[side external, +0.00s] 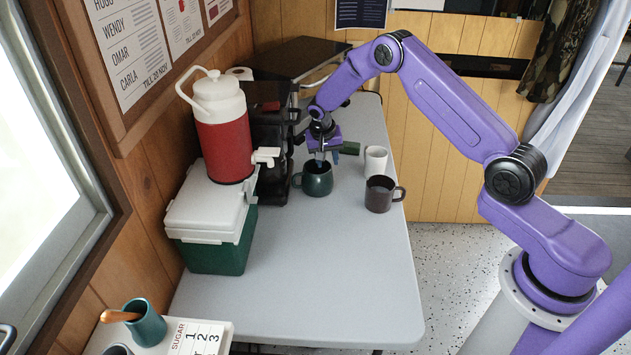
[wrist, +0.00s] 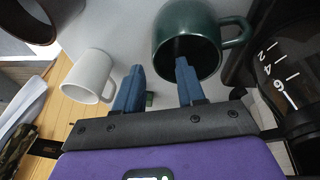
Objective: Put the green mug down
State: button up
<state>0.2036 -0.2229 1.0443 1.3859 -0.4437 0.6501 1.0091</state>
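The dark green mug (side external: 316,184) stands upright on the grey table, its handle to the left. In the wrist view the mug (wrist: 170,22) opens toward the camera with its handle to the right. My gripper (side external: 328,160) points down at the mug's rim. In the wrist view my gripper (wrist: 159,65) has its blue fingers well apart: one tip overlaps the mug's opening, the other is outside its wall. No finger is seen pressing on the mug. The mug appears to rest on the table; its underside contact is hard to see.
A white mug (side external: 375,160) and a dark brown mug (side external: 379,197) stand close on the right. A black coffee machine (side external: 272,135) is close on the left, beside a green cooler (side external: 215,256) bearing a red jug (side external: 224,150). The table front (side external: 310,290) is clear.

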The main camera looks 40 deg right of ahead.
aim_at(330, 171)
jog(key=shift+d+x, duration=0.2)
jog(key=shift+x, duration=3.05)
jog(key=shift+s, duration=0.15)
grip_shut()
